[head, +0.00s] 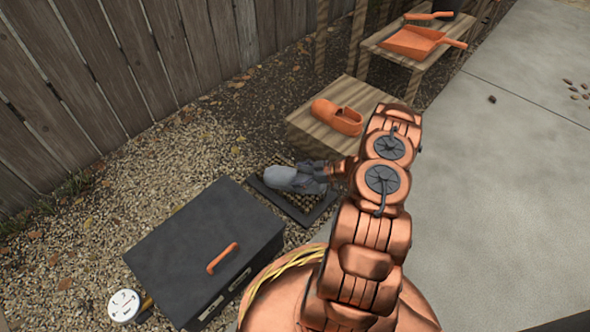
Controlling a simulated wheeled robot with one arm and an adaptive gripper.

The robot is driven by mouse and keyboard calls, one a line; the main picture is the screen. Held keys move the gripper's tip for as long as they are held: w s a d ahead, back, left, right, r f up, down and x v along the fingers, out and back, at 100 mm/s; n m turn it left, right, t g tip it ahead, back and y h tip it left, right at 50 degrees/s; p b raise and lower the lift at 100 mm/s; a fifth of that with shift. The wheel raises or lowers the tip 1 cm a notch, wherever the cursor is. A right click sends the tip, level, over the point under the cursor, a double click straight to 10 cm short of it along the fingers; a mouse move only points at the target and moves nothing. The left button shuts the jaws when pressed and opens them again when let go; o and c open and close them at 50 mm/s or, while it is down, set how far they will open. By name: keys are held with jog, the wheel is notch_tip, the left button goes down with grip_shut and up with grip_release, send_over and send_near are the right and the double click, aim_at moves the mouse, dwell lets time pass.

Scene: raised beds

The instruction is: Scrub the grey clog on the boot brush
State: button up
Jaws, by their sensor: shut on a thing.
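The grey clog (287,179) is over the dark boot brush (291,209), which lies on the gravel left of my arm. The clog covers much of the brush's bristles. I cannot tell whether it touches them. My gripper (318,172) is at the clog's right end and is shut on it. My copper arm hides part of the gripper and the ground to its right.
A black box (196,238) with an orange handle stands in front left of the brush. An orange clog (338,117) sits on a low wooden step behind. An orange dustpan (411,42) lies on a wooden stand farther back. A wooden fence (120,70) bounds the left. Concrete at right is mostly clear.

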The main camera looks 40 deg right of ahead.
jog(key=shift+s+d+r+p, duration=0.1)
jog(key=shift+s+d+p, duration=0.1)
jog(key=shift+s, duration=0.25)
jog(key=shift+s+d+r+p, duration=0.1)
jog(key=shift+s+p, duration=0.1)
jog(key=shift+s, duration=0.2)
jog(key=shift+s+f, duration=0.15)
jog(key=shift+s, duration=0.1)
notch_tip(320, 180, up, 8)
jog(key=p, duration=0.5)
